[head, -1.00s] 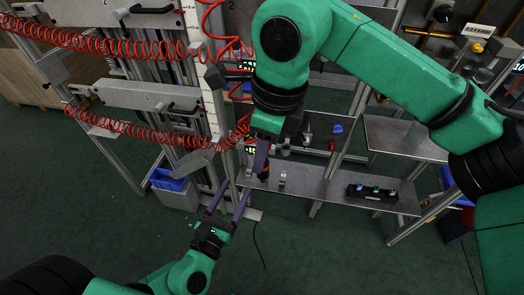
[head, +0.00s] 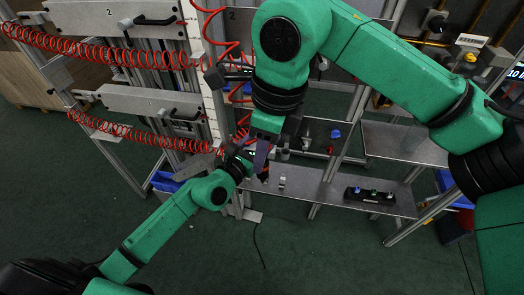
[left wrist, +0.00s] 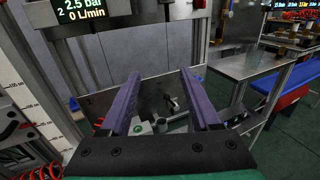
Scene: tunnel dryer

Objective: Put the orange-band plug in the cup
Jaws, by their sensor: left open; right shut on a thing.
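My right gripper (head: 262,156) hangs over the left end of the metal shelf, its purple finger pointing down. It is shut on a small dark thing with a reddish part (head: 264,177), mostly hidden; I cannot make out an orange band. My left gripper (left wrist: 160,74) is open, with nothing between its two purple fingers in the left wrist view. In the head view it is close beside the right gripper, its fingers largely hidden. A small silvery cylinder (head: 282,182), possibly the cup, stands on the shelf right of the right gripper.
A black rack (head: 370,196) with several coloured-top pieces sits on the shelf (head: 325,190). Red coiled hoses (head: 150,133) and panels (head: 150,100) stand at left. A blue bin (head: 165,181) is below them. A pressure display (left wrist: 82,10) shows in the left wrist view.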

